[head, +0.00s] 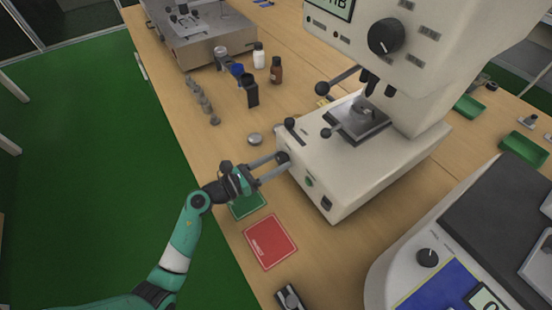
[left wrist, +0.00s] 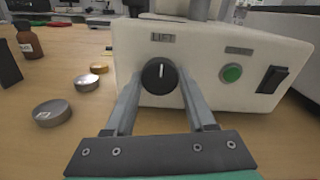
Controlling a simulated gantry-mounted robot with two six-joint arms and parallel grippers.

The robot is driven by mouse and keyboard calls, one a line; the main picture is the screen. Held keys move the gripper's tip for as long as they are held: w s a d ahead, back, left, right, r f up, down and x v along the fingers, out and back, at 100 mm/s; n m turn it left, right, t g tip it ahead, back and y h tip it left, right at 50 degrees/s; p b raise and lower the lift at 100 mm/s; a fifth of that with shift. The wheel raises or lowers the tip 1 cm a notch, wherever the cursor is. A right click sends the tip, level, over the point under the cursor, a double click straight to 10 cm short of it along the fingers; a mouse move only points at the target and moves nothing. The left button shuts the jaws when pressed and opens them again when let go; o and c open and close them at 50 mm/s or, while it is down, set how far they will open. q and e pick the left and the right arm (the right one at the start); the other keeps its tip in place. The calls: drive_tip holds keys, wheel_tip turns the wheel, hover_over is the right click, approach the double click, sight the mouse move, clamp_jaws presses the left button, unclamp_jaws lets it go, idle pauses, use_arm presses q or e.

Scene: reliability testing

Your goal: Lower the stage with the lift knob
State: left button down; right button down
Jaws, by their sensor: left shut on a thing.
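The lift knob (left wrist: 159,75) is a black round dial with a white pointer mark, under the word LIFT on the front of a cream tester. The mark points about straight up in the left wrist view. My left gripper (head: 277,163) has its two grey fingers on either side of the knob and is shut on it. In the head view the knob (head: 283,158) shows dark between the fingertips. The stage (head: 362,122) is a grey metal plate on top of the tester base, under the dark lenses (head: 376,86) of the upper head. My right gripper is out of view.
A green button (left wrist: 232,73) and a black switch (left wrist: 271,79) are right of the knob. Lever handles with black balls (head: 322,88) stand near the stage. Red (head: 270,242) and green (head: 248,204) cards lie in front; bottles and small weights stand behind left.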

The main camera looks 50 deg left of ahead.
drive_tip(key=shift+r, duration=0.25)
use_arm(q)
drive_tip(key=shift+c, duration=1.2)
unclamp_jaws()
drive_tip(key=shift+s+a, duration=0.1)
drive_tip(key=shift+s, duration=0.2)
drive_tip(key=s, duration=0.3)
drive_tip(key=s+a+p, duration=0.1)
drive_tip(key=s, duration=0.3)
drive_tip(key=s+a+p, duration=0.1)
drive_tip(key=s, duration=0.2)
drive_tip(key=shift+s, duration=0.4)
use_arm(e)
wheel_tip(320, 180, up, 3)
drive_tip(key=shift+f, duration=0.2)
